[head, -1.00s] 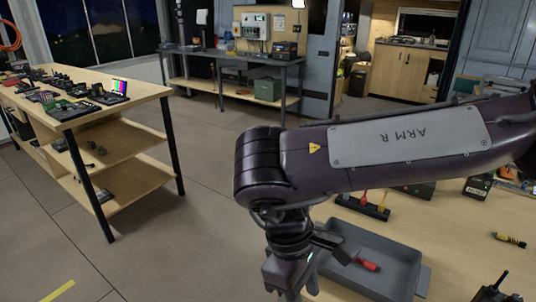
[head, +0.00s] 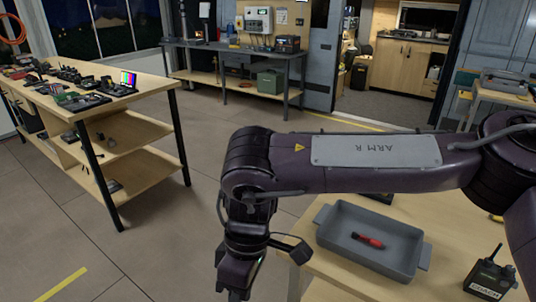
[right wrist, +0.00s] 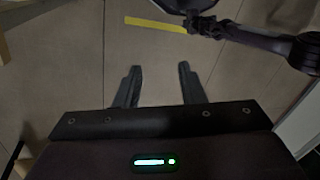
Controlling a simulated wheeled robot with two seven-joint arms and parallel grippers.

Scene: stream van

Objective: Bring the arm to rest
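My right arm, marked ARM R (head: 376,151), stretches across the head view from the right and bends down at its left end. Its right gripper (head: 236,292) hangs over the floor, left of the near table, and is cut off by the bottom edge. In the right wrist view the right gripper (right wrist: 160,72) has its two fingers apart, with only bare floor between them.
A grey tray (head: 328,246) holding a red-handled tool (head: 369,240) sits on the near wooden table (head: 325,284), beside a black radio (head: 490,277). A bench with electronics (head: 150,93) stands left. Open floor lies between.

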